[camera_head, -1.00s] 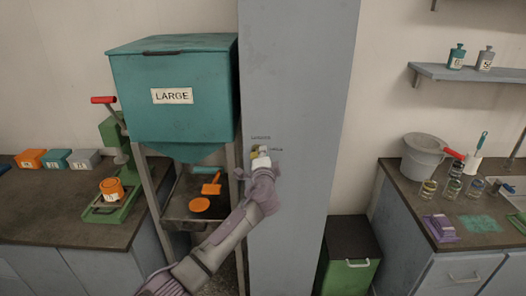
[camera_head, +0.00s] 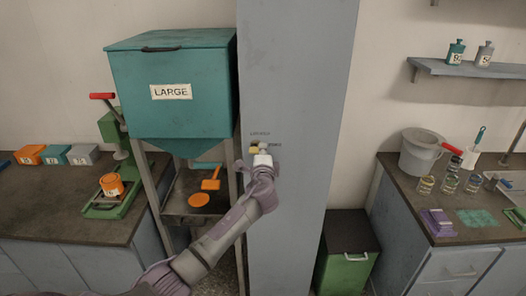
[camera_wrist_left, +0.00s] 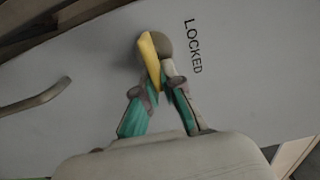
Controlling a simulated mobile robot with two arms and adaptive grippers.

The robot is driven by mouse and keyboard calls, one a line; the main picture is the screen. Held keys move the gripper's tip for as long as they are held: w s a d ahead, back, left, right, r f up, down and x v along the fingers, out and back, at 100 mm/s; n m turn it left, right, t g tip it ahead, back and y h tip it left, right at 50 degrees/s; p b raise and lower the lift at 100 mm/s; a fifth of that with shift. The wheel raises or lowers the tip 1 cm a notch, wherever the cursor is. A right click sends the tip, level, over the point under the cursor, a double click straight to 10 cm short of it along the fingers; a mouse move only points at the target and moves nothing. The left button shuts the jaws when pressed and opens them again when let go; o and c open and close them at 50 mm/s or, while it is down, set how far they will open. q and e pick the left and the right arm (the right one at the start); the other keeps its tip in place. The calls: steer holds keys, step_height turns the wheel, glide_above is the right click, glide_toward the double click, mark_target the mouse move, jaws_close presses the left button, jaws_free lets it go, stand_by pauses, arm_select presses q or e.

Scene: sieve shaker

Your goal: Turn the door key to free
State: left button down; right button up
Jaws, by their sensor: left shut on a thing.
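The yellow door key (camera_head: 254,150) sits at the lock on the face of the grey cabinet (camera_head: 290,80), and it also shows in the left wrist view (camera_wrist_left: 150,60). My left gripper (camera_head: 262,156) is at the key, its fingers shut on it in the left wrist view (camera_wrist_left: 157,85). A round grey lock face shows behind the key. The word LOCKED stands beside it in the left wrist view. In the head view the small lettering near the lock is too blurred to read surely. My right gripper is not in view.
A teal hopper (camera_head: 175,90) marked LARGE stands close left of the cabinet, over a tray (camera_head: 190,206) with an orange scoop (camera_head: 211,183). A green bin (camera_head: 347,255) stands to the right. Counters with small boxes, jars and a bucket (camera_head: 420,150) flank both sides.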

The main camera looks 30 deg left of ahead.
arm_select(q)
steer(key=c, duration=1.3)
jaws_free()
steer(key=shift+s+d, duration=0.15)
steer(key=v, duration=1.1)
steer(key=shift+s, duration=0.3)
steer(key=shift+f, duration=0.1)
